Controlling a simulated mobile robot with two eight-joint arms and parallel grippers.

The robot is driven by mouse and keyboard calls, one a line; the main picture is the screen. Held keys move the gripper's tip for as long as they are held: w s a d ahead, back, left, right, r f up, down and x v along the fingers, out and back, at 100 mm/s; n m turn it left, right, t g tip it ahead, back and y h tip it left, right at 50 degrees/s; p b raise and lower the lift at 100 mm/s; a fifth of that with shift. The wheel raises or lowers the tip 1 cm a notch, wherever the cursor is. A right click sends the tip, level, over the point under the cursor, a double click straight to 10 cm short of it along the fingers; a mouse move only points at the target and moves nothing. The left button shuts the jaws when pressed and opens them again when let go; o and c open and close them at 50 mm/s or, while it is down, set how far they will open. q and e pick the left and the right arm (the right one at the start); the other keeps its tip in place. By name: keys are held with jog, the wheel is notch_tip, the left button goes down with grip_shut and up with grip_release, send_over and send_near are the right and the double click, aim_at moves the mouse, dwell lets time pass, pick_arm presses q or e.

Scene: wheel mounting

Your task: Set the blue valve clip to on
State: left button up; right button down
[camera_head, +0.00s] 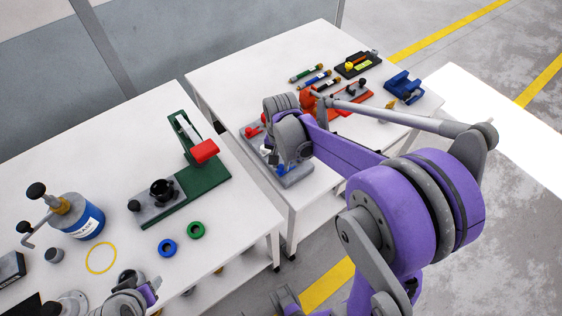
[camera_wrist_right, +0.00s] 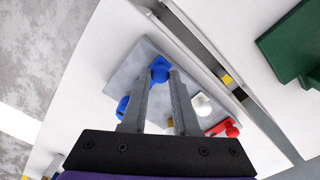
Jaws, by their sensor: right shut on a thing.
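The grey valve panel (camera_head: 298,177) lies on the far table, partly hidden under my right arm. My right gripper (camera_wrist_right: 164,78) is over the panel, with its fingertips shut on the blue valve clip (camera_wrist_right: 159,67). A second blue part (camera_wrist_right: 122,108) shows left of the fingers. A white clip (camera_wrist_right: 202,105) and a red clip (camera_wrist_right: 225,128) are to the right of the fingers on the same panel. In the head view my right gripper (camera_head: 274,154) is mostly hidden by its wrist. My left gripper (camera_head: 134,296) is at the bottom edge, its fingers not clear.
A green stand with a red handle (camera_head: 204,151) is on the near table. A blue gas bottle (camera_head: 85,220), a yellow ring (camera_head: 101,258), and blue (camera_head: 167,247) and green rings are there too. Several tools and an orange part (camera_head: 309,102) lie behind my right arm.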

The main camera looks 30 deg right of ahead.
jog(key=shift+w+d, duration=0.15)
jog(key=shift+d, duration=1.4)
jog(key=shift+r, duration=0.1)
jog(key=c, duration=1)
grip_release()
jog(key=o, duration=0.3)
jog(key=shift+o, duration=0.2)
notch_tip(320, 180, up, 11)
jog(key=shift+p, duration=0.35)
